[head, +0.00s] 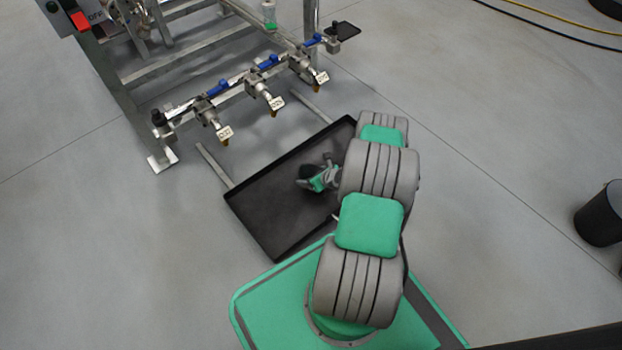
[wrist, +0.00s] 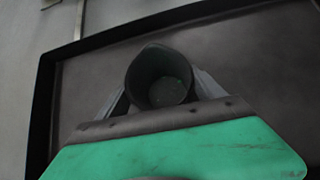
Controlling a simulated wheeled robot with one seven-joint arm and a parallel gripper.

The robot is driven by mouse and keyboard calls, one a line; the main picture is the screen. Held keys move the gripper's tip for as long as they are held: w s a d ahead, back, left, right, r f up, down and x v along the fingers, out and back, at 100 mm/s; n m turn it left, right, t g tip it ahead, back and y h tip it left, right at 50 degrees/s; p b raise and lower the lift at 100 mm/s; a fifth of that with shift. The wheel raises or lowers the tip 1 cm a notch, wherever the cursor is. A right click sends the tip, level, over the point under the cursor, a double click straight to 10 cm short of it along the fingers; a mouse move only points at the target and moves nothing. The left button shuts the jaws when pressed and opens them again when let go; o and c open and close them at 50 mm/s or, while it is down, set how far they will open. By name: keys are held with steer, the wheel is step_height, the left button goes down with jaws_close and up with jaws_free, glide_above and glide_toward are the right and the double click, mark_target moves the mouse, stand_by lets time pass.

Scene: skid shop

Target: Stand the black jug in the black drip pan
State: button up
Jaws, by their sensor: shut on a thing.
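The black drip pan (head: 268,212) is a shallow rectangular tray at the front of the metal skid. Its rim also shows in the wrist view (wrist: 46,95). The black jug (wrist: 160,78) is between my gripper's fingers (wrist: 163,92), its open mouth facing the wrist camera. In the head view the jug (head: 306,172) is small and dark, over the middle of the pan, partly hidden by my gripper (head: 313,178). My gripper is shut on the jug. I cannot tell whether the jug's base touches the pan floor.
The skid has several taps with tags (head: 265,102) just behind the pan. Blue-handled valves (head: 268,62) line its pipe. A black bin (head: 601,215) stands at the far right. The floor left of the pan is clear.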

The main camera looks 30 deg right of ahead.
steer(key=shift+r, duration=0.15)
steer(key=shift+f, duration=0.3)
steer(key=o, duration=1.5)
steer(key=shift+r, duration=0.1)
